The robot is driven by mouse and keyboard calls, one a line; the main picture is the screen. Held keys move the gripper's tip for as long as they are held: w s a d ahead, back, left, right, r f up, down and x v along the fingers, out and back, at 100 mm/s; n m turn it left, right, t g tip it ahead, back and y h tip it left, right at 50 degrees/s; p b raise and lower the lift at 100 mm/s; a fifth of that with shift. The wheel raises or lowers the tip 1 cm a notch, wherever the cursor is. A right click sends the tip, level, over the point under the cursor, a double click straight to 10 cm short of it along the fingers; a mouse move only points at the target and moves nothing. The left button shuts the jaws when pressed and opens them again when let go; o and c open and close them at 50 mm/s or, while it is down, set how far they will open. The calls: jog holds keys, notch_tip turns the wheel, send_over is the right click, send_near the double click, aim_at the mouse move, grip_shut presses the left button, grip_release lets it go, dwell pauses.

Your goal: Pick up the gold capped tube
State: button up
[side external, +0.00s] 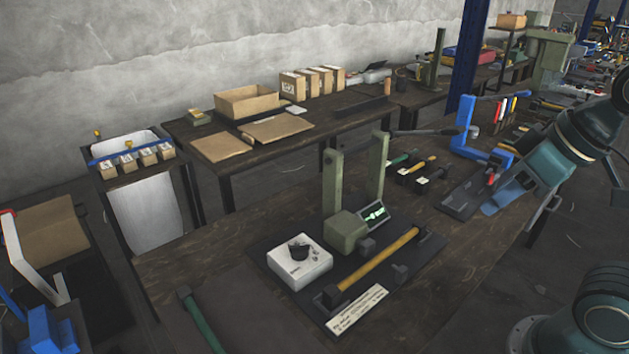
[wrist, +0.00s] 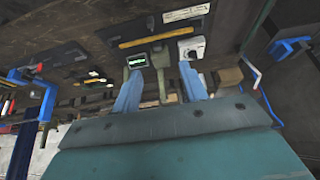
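I cannot make out a tube with a gold cap for certain. The closest match is a yellow rod with dark ends (side external: 380,260), lying on the dark base plate of a green press; it also shows in the wrist view (wrist: 147,40). My gripper (side external: 498,203) is at the right of the bench, well apart from the rod. In the wrist view its two blue fingers (wrist: 161,72) are spread with nothing held between them. A small orange-brown cylinder (side external: 388,87) stands on the back table, too small to identify.
The green press (side external: 345,230) stands mid-bench beside a white control box (side external: 299,262). A blue bracket (side external: 470,130) and a second dark plate with tools (side external: 418,172) are near my gripper. Cardboard boxes (side external: 245,101) sit on the back table. The bench left of the press is mostly clear.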

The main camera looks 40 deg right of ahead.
jog(key=shift+w, duration=0.1)
jog(key=w+d+f+n+g+y, duration=0.1)
jog(key=w+d+f+n+g, duration=0.1)
jog(key=w+n, duration=0.35)
jog(key=w+d+f+n+g, duration=0.2)
jog(key=w+n, duration=0.2)
jog(key=w, duration=0.3)
jog(key=w+d+f+n+g+y, duration=0.1)
jog(key=w+d+f+n+y, duration=0.2)
jog(key=w+d+f+n, duration=0.5)
notch_tip(320, 180, down, 4)
jog(key=shift+w+d+f+g+y, duration=0.1)
jog(key=shift+w+d+g+y, duration=0.15)
jog(key=shift+d, duration=0.75)
jog(key=shift+n, duration=0.25)
send_over(396, 243)
jog(key=d, duration=0.3)
jog(key=f, duration=0.6)
jog(key=shift+a+f, duration=0.25)
jog(key=shift+f, duration=0.15)
jog(key=shift+a+f, duration=0.15)
jog(key=shift+f, duration=0.35)
